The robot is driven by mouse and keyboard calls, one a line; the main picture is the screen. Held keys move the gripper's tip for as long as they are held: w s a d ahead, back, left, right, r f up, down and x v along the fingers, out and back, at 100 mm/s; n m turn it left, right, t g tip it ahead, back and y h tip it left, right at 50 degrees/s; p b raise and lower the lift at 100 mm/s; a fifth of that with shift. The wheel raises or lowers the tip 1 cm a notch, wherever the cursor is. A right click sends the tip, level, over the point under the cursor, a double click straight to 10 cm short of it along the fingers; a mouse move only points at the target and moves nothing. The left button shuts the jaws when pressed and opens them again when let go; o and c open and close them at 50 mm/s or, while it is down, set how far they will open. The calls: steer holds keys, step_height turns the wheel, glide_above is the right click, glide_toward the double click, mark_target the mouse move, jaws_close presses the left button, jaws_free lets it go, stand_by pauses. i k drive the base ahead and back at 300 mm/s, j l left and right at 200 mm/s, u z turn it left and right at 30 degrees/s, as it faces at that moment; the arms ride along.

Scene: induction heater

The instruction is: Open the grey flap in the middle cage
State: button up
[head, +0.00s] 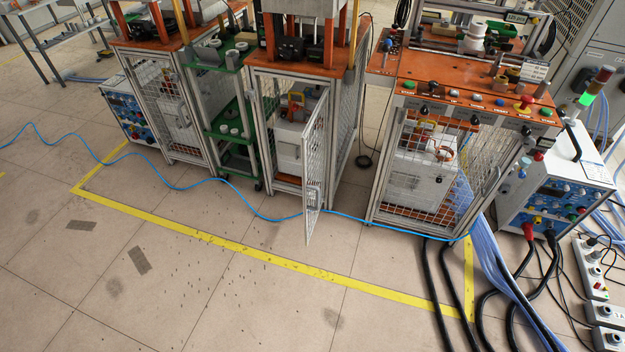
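The middle cage (254,140) is a metal-framed enclosure with an orange top, between the left cage and the right cage. Its grey mesh flap (314,165) stands swung outward towards me, seen nearly edge-on, with its lower end above the floor. It appears hinged at the right side of the front. Through the open front I see a white box (288,150) with a yellow and orange item on top. My gripper is not in view.
A left cage (165,115) and green shelf cart (228,135) stand to the left, a right cage (415,175) to the right. A blue cable (180,188) crosses the floor before the cages, passing by the flap. Thick black cables (440,300) lie at right.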

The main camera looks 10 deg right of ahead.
mark_target(288, 150)
steer(key=i+j+z, duration=0.2)
steer(key=i+j, duration=0.55)
steer(key=i, duration=0.35)
steer(key=i+j+z, duration=0.2)
steer(key=i+j, duration=0.75)
steer(key=i, duration=0.1)
